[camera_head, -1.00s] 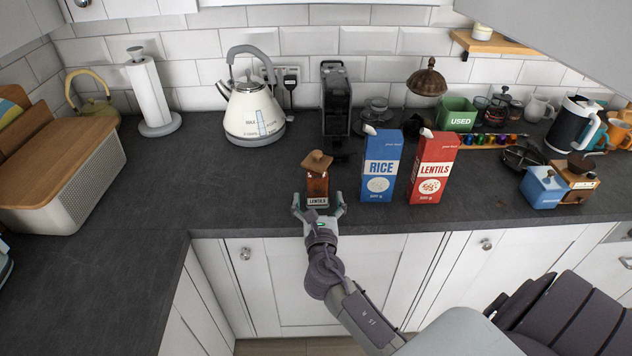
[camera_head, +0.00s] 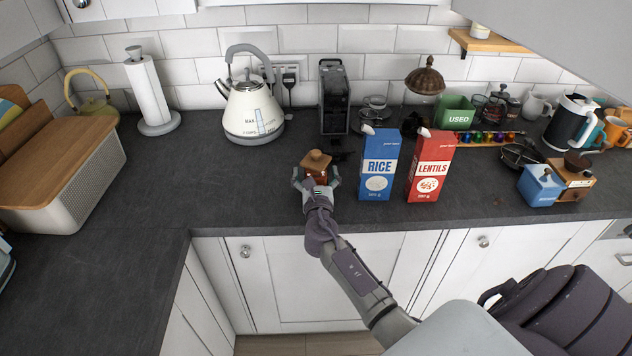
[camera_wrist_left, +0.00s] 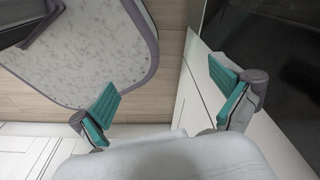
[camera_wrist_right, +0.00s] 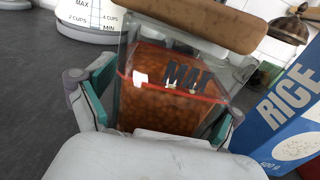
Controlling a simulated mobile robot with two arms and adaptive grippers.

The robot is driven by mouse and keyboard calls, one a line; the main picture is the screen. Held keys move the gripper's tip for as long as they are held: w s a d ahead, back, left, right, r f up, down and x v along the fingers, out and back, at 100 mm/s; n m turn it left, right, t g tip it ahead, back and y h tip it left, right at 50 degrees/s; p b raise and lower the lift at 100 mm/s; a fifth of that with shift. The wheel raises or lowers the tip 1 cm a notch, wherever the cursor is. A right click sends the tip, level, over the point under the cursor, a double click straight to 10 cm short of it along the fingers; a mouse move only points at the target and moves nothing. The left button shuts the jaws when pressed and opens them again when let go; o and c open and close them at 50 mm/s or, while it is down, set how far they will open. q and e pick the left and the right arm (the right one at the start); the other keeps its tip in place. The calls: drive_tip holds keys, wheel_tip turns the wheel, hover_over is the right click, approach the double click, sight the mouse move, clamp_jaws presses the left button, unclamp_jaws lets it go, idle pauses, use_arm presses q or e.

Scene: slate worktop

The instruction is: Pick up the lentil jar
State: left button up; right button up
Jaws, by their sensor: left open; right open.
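The lentil jar (camera_head: 316,171) is clear, filled with orange-brown lentils, with a wooden lid. It stands on the worktop left of the rice box. In the right wrist view the jar (camera_wrist_right: 160,92) fills the space between the fingers, with a red line and the letters MAX on its side. My right gripper (camera_head: 316,180) is open, with one finger on each side of the jar; whether the fingers touch it I cannot tell. The gripper hides the jar's lower front. My left gripper (camera_wrist_left: 165,93) is open and empty in the left wrist view, away from the jar.
The blue rice box (camera_head: 378,165) stands close to the jar's right, with the red lentils box (camera_head: 430,167) beyond. A kettle (camera_head: 252,110) and a black machine (camera_head: 334,98) stand behind. The worktop (camera_head: 225,180) left of the jar is clear.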

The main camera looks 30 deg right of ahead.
drive_tip(key=c, duration=1.6)
drive_tip(key=shift+c, duration=0.3)
drive_tip(key=shift+r, duration=0.15)
clamp_jaws()
